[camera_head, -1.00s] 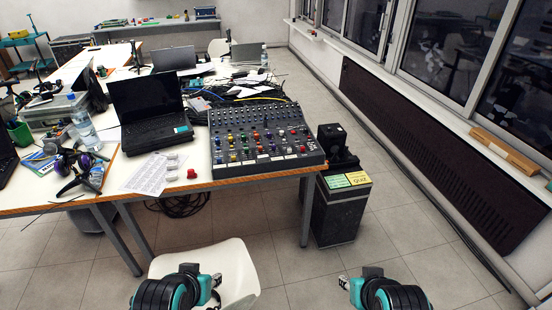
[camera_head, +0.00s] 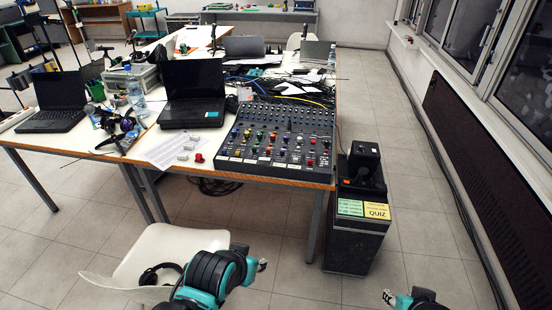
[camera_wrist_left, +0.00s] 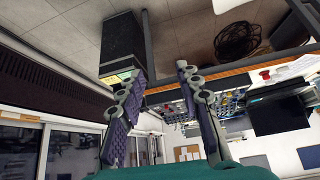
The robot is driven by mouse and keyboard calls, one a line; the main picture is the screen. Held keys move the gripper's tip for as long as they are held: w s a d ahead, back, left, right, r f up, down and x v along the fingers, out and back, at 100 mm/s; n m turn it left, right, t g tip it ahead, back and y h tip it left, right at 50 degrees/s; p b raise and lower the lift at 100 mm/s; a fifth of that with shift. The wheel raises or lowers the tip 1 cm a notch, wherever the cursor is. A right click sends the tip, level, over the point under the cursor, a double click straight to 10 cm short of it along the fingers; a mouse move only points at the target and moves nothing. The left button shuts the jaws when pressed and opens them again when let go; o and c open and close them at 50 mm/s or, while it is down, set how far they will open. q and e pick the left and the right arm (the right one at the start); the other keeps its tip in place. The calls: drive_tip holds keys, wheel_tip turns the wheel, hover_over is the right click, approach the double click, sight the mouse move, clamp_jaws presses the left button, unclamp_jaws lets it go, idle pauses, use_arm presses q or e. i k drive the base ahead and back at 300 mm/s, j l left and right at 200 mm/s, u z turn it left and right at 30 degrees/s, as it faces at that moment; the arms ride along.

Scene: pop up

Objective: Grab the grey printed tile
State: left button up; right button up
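No tile is plainly readable as the grey printed one. Several small pale grey blocks (camera_head: 190,146) lie by a white printed sheet (camera_head: 165,151) on the near desk; any print on them is too small to tell. My left gripper (camera_head: 260,266) is low in front of the desk, right of the white chair, well short of the blocks. In the left wrist view its two fingers (camera_wrist_left: 163,98) are spread with nothing between them. My right gripper (camera_head: 388,297) shows only at its tip at the bottom edge, below the black box; its opening is unclear.
A mixing console (camera_head: 275,150) fills the desk's right corner, with laptops (camera_head: 193,95) behind and left. A red knob (camera_head: 199,158) sits near the blocks. The white chair (camera_head: 165,255) stands before the desk. A black box (camera_head: 355,235) with green and yellow labels stands right.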

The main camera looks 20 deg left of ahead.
sight(261, 160)
drive_tip(key=i+l+u, duration=0.25)
drive_tip(key=i+l, duration=0.45)
drive_tip(key=i, duration=0.15)
drive_tip(key=i+j+u, duration=0.1)
drive_tip(key=i, duration=0.6)
